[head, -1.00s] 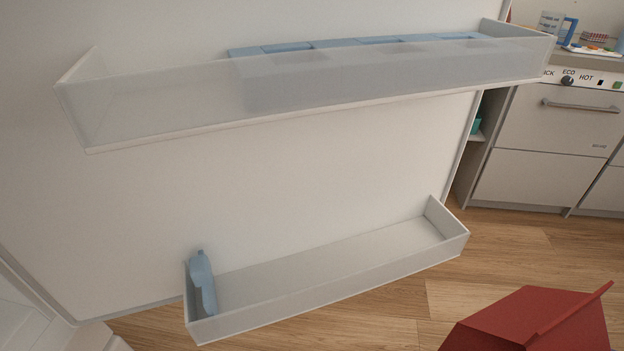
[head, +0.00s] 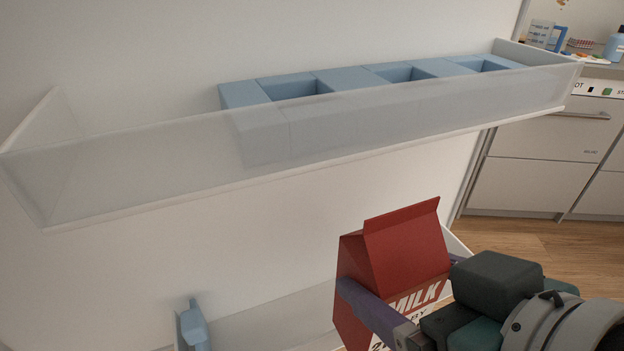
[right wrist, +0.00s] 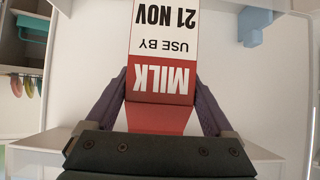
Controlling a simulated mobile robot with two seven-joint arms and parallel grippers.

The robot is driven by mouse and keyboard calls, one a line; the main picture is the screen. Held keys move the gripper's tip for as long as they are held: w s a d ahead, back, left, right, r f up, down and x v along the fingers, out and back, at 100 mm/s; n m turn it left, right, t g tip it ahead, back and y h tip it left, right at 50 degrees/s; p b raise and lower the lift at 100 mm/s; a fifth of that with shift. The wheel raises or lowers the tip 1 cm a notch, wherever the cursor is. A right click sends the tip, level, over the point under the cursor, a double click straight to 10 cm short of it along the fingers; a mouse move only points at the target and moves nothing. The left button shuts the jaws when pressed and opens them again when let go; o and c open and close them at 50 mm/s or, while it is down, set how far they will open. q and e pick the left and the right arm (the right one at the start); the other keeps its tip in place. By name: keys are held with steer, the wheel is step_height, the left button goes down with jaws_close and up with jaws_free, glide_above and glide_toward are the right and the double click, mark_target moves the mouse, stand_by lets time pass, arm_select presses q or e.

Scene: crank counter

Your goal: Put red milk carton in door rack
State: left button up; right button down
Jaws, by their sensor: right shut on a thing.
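The red milk carton (head: 395,250) has a gabled top and a white label. It is upright, slightly tilted in the head view, and also fills the middle of the right wrist view (right wrist: 165,45). My right gripper (right wrist: 161,88) is shut on it, with purple fingers on both sides. The gripper holds the carton in front of the door, below the right part of the upper door rack (head: 130,165) and in front of the lower door rack (head: 270,318). The carton and arm hide much of the lower rack. My left gripper is out of view.
The upper rack holds a blue insert (head: 340,85) with several square openings; its left part is empty. A blue piece (head: 193,325) stands at the lower rack's left end. A counter with drawers (head: 545,165) stands at the back right.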

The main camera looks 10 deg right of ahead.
steer(key=w, duration=0.2)
steer(key=w+a+f, duration=0.1)
steer(key=w, duration=0.2)
steer(key=w+f, duration=0.1)
steer(key=w, duration=0.1)
steer(key=shift+w+a+b, duration=0.3)
step_height(320, 180, down, 5)
steer(key=shift+w+r+b, duration=0.1)
steer(key=shift+w+b, duration=0.05)
steer(key=shift+b, duration=0.55)
jaws_free()
